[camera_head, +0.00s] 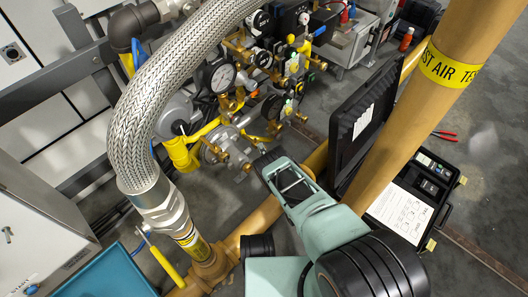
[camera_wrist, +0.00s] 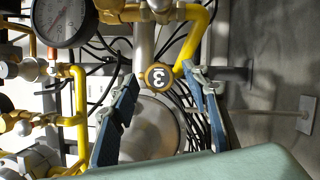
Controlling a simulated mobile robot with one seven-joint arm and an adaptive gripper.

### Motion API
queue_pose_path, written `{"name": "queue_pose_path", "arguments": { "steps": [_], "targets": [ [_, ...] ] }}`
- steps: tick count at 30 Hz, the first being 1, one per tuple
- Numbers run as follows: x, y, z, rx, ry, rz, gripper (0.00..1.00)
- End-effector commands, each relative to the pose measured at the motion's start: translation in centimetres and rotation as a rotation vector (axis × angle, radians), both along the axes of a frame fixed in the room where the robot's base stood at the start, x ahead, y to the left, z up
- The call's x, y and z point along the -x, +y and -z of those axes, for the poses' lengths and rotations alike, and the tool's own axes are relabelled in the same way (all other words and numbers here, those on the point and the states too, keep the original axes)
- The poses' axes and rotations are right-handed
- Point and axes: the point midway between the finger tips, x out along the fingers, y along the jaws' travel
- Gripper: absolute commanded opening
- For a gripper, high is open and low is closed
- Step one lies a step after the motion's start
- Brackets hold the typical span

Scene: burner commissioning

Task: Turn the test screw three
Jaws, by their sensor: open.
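My gripper (camera_wrist: 157,88) is open, with one blue finger on each side of the fitting in that view. No contact shows, and I cannot tell the depth gap. In the head view, my arm reaches toward the brass valves (camera_head: 240,163) low on the gas train. There the fingers are largely hidden, and I cannot pick out the marked screw.
A pressure gauge (camera_wrist: 62,20) and yellow pipes (camera_wrist: 195,35) crowd the screw in the wrist view. A braided hose (camera_head: 140,110) arches at left in the head view. A tan pipe marked test air (camera_head: 445,65) and an open black case (camera_head: 425,180) stand right.

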Motion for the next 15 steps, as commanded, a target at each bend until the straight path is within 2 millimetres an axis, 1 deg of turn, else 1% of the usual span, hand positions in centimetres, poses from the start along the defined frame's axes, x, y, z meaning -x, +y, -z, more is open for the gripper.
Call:
{"name": "queue_pose_path", "arguments": {
  "steps": [5,8,12,13,14,15],
  "targets": [
    [-0.1,0.0,-0.8,0.0,0.0,-0.001,0.43],
    [-0.1,0.0,-2.0,-0.001,-0.002,-0.001,0.43],
    [-0.1,0.1,-4.3,-0.001,-0.006,0.0,0.43],
    [-0.1,0.0,-4.8,-0.001,-0.006,0.0,0.44],
    [-0.2,0.0,-5.4,-0.001,-0.007,0.0,0.47],
    [-0.2,0.0,-6.0,-0.001,-0.009,0.001,0.54]
  ]
}}
